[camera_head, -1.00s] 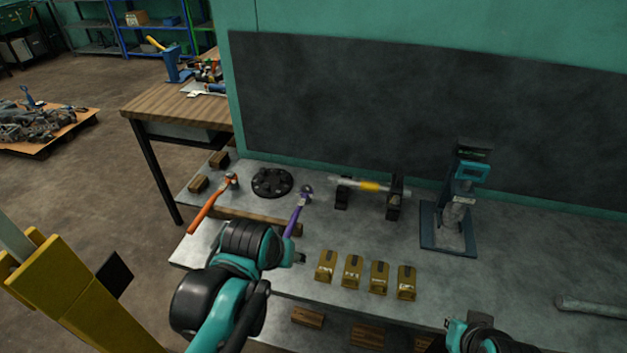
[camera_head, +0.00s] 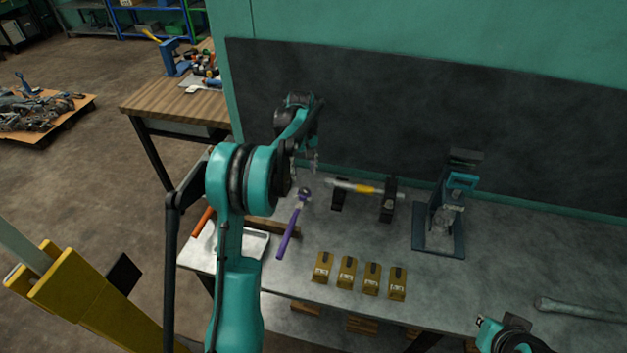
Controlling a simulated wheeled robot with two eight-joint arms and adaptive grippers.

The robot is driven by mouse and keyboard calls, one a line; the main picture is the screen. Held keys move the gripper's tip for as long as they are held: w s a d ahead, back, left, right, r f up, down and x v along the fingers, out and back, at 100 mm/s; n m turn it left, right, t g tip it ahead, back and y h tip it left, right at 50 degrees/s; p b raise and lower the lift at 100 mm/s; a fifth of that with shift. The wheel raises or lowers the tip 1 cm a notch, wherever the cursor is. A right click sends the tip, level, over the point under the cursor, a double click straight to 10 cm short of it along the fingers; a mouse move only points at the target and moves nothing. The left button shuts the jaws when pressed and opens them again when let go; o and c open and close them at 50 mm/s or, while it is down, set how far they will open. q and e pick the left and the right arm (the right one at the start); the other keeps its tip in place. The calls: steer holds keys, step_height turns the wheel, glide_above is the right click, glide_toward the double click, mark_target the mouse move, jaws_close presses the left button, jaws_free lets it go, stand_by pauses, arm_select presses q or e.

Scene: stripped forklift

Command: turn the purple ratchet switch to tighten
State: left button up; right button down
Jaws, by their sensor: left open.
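The purple ratchet (camera_head: 291,228) lies on the grey workbench, with its round head toward the back and its purple handle slanting down to the left. Its switch is too small to make out. My left gripper (camera_head: 313,166) is open and empty, pointing down above the bench just behind the ratchet head and apart from it. My left arm covers the area left of the ratchet.
An orange-handled ratchet (camera_head: 203,221) is mostly hidden behind my left arm. Several brass-coloured blocks (camera_head: 346,272) stand in front. A shaft with a yellow band (camera_head: 365,189) rests on black supports. A press stand (camera_head: 440,240) is to the right.

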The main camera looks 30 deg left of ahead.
mark_target(304, 190)
arm_select(q)
steer(key=shift+w+a+f, duration=0.1)
steer(key=shift+f, duration=0.25)
step_height(304, 190, down, 8)
steer(key=shift+r+b, duration=0.25)
steer(key=shift+b, duration=0.95)
jaws_close()
